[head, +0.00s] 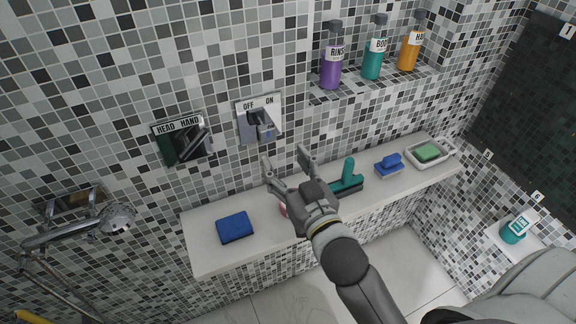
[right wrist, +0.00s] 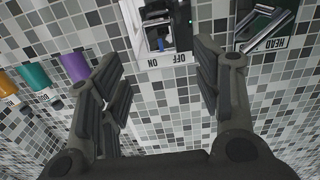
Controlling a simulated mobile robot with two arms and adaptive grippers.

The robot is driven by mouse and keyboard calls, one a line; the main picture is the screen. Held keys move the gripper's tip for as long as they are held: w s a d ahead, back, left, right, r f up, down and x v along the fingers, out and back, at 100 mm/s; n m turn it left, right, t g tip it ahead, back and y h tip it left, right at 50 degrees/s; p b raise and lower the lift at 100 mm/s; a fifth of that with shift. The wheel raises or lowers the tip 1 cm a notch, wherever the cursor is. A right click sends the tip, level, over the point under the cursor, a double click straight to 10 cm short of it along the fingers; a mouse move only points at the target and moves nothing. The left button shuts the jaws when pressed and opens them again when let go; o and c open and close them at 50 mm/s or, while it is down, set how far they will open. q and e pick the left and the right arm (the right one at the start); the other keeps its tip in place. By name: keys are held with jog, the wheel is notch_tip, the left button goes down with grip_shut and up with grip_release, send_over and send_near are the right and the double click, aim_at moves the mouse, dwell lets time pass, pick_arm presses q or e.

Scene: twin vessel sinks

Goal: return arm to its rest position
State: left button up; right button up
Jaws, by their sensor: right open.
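My right gripper (head: 288,173) is open and empty above the white ledge in the head view, a little below the OFF/ON valve (head: 262,122). In the right wrist view its two fingers (right wrist: 165,85) stand wide apart with only tiled wall between them. The OFF/ON valve (right wrist: 160,28) shows upside down beyond the fingertips, apart from them. The HEAD/HAND lever (head: 190,143) is on the wall to the left; it also shows in the right wrist view (right wrist: 268,30). My left gripper is not in view.
The ledge (head: 210,261) holds a blue sponge (head: 234,227), a teal-handled tool (head: 347,178), a blue brush (head: 390,163) and a soap dish (head: 446,158). A pink item is partly hidden by my gripper. Bottles (head: 332,62) stand in a niche. A shower head (head: 117,218) is at left.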

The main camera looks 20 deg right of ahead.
jog(key=shift+s, duration=0.25)
dwell(0.3)
